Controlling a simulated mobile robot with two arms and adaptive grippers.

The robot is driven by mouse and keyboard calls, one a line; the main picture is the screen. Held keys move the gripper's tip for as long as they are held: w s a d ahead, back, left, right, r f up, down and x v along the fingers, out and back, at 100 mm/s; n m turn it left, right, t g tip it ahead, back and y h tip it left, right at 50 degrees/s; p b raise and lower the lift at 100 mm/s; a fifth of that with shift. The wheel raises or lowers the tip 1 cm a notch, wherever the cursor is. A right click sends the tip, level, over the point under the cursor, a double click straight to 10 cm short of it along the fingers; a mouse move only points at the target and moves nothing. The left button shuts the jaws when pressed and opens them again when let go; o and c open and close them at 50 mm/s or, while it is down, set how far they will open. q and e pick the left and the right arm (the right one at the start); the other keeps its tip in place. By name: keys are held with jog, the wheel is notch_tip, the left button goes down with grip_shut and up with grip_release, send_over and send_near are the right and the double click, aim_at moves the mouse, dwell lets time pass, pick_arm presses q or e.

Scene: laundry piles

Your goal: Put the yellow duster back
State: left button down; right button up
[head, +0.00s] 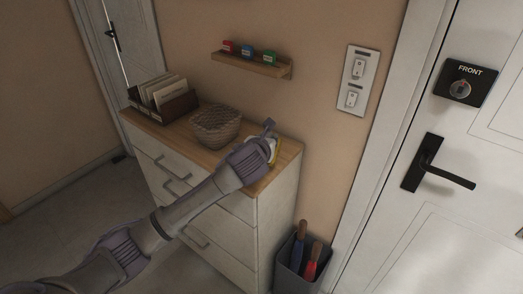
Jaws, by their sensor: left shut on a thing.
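My left gripper (270,139) reaches over the right end of the wooden dresser top (290,152). It is shut on a small yellow and white thing (275,151), which I take to be the yellow duster. Only a sliver of it shows past the fingers; the rest is hidden by my gripper. I cannot tell whether it touches the dresser top. My right gripper is not in view.
A wall shelf (250,66) above holds red (228,47), blue (247,51) and green (269,58) items, with bare room at its right end. A woven basket (216,127) and a card box (163,103) stand on the dresser. A grey bin (288,262) stands right of it.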

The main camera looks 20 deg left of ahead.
pick_arm(q)
jog(key=shift+w+a+f, duration=0.3)
jog(key=shift+a+f, duration=0.3)
jog(key=shift+a, duration=0.25)
jog(key=shift+a+f, duration=0.1)
jog(key=shift+f, duration=1.9)
jog(key=c, duration=0.9)
grip_release()
jog(key=shift+f, duration=0.1)
jog(key=shift+c, duration=0.2)
jog(key=shift+s, duration=0.15)
jog(key=v, duration=1.2)
